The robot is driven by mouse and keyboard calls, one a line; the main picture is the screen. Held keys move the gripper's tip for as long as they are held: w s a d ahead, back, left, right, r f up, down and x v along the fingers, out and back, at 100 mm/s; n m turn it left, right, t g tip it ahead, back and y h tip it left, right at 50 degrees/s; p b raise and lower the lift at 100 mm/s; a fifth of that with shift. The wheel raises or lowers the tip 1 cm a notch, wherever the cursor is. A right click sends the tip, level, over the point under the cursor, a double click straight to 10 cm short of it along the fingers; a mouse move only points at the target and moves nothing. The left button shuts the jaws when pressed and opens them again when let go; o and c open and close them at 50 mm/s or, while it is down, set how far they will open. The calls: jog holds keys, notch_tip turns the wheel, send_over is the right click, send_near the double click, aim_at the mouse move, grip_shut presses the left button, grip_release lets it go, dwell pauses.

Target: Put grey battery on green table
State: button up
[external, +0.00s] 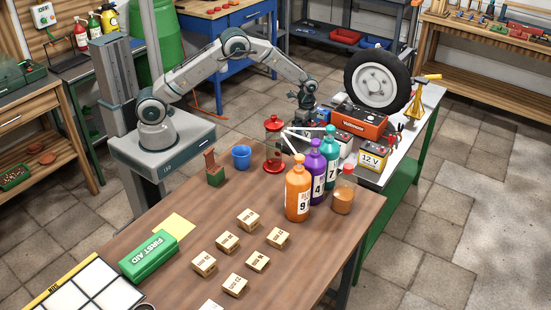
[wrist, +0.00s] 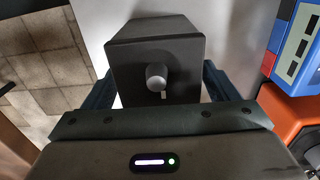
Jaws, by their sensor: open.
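In the external view my gripper (external: 306,100) is low at the far end of the green-legged table (external: 396,174), which has a light grey top.
A red-orange case (external: 360,122), a white-and-yellow 12 V battery (external: 372,158) and a tyre (external: 377,80) crowd the green-legged table. A blue device (wrist: 296,48) is close right of the gripper. Tall bottles (external: 298,190) and a red lantern (external: 273,146) stand on the brown table.

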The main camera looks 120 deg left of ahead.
notch_tip(320, 180, up, 12)
jog(key=shift+r+b, duration=0.1)
jog(key=shift+b, duration=0.35)
